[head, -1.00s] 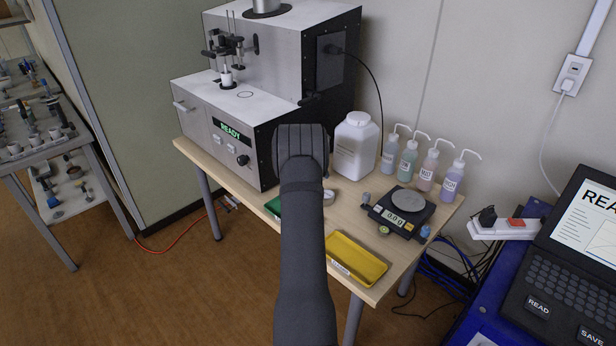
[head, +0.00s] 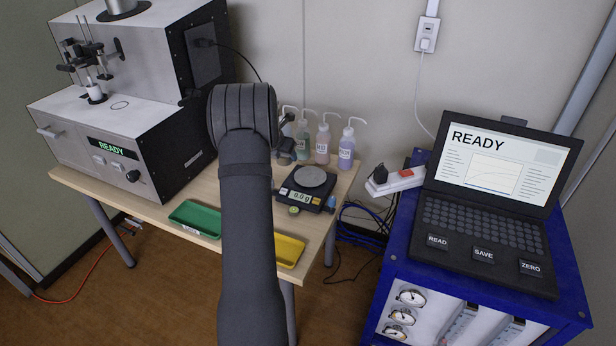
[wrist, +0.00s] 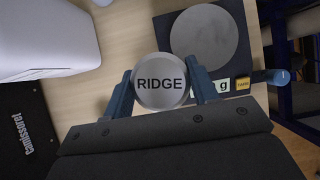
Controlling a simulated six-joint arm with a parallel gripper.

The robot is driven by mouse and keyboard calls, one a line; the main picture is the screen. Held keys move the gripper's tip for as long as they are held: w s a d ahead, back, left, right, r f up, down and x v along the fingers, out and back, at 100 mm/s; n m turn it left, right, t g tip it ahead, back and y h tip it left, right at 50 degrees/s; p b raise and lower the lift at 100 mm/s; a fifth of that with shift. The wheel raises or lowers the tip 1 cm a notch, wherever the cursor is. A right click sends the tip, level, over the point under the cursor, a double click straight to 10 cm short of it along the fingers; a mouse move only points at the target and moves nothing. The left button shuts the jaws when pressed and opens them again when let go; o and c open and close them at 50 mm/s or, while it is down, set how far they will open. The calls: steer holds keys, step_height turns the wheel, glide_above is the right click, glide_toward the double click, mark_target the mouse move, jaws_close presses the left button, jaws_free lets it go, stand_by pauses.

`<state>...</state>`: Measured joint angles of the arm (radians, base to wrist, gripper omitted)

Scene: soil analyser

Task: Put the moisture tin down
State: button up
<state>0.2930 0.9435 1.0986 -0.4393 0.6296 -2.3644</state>
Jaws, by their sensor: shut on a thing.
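The moisture tin (wrist: 160,92) is a round metal tin seen from above in the wrist view, with RIDGE on its top. My gripper (wrist: 161,76) has its two blue fingers shut on the tin's sides. The tin is over the bench, just left of the balance in that view; I cannot tell its height above the wood. In the head view my arm hides the tin and most of the gripper. The balance (head: 305,196) has an empty round pan (head: 312,177) and reads 0.0 g.
A green tray (head: 195,218) and a yellow tray (head: 289,250) lie along the bench front. Several wash bottles (head: 346,150) stand behind the balance. The analyser (head: 120,130) fills the bench's left side.

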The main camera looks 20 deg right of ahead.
steer(key=s+d+r+m+g, duration=0.1)
steer(key=s+d+r+m, duration=0.15)
steer(key=s+d, duration=1.05)
steer(key=shift+h, duration=0.4)
steer(key=w+a+f, duration=0.1)
steer(key=w+f, duration=0.1)
steer(key=w, duration=0.1)
steer(key=w+a+f, duration=0.1)
steer(key=w+f, duration=0.1)
steer(key=w, duration=0.2)
steer(key=w+a+f, duration=0.2)
steer(key=w, duration=0.2)
steer(key=shift+w+f, duration=0.25)
steer(key=shift+f, duration=1.95)
steer(key=shift+f, duration=0.15)
steer(key=o, duration=1)
steer(key=shift+a+r, duration=0.1)
steer(key=shift+r, duration=0.3)
steer(key=v, duration=1.1)
steer(key=shift+s+a+r, duration=0.1)
steer(key=shift+s+r, duration=0.05)
